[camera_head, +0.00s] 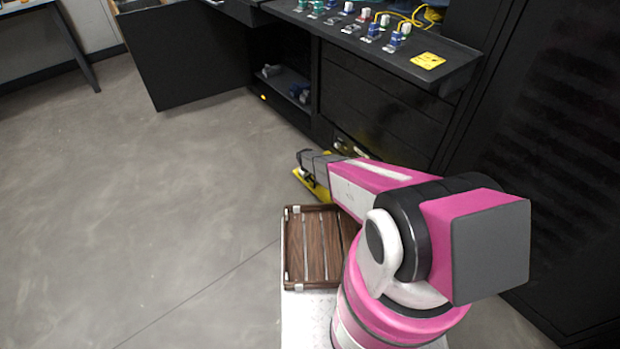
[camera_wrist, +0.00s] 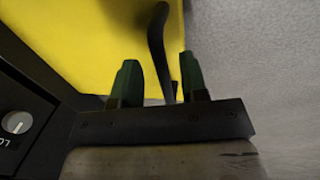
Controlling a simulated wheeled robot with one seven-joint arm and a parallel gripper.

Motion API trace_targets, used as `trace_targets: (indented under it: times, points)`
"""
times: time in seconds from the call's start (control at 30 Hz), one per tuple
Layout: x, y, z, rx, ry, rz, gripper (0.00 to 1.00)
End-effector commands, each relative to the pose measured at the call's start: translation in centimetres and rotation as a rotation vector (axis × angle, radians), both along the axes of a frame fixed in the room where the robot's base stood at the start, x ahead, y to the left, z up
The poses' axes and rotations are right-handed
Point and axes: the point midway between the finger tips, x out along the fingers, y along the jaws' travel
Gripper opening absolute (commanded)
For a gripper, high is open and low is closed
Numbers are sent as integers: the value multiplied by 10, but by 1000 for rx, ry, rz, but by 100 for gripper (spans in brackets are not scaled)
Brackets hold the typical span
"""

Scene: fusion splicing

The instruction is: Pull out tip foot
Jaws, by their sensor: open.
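A bright yellow panel (camera_wrist: 70,40) fills the upper left of the wrist view. A yellow piece (camera_head: 311,186) also shows low beside the cabinet in the head view, partly hidden by my arm. A black curved bar (camera_wrist: 157,45) runs down over the panel's right edge; I cannot tell whether it is the tip foot's handle. My gripper (camera_wrist: 160,78) is open, with one green finger on each side of the bar. I cannot tell whether either finger touches it. The head view does not show the fingers clearly.
A black cabinet (camera_head: 385,95) stands at the right, with an open door (camera_head: 190,62) at the left. A knob (camera_wrist: 17,122) sits on a dark panel left of my gripper. A brown slatted tray (camera_head: 318,240) is near my arm. The floor at left is clear.

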Motion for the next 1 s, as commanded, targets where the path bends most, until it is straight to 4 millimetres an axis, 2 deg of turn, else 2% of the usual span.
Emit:
trace_targets:
  times: [0.27,0.63,0.8,1.0]
  points:
    - [-5,4,30,1,-2,0,40]
    - [-13,15,94,1,-1,0,40]
    - [-13,17,105,1,-1,0,40]
    - [-12,17,105,0,0,0,40]
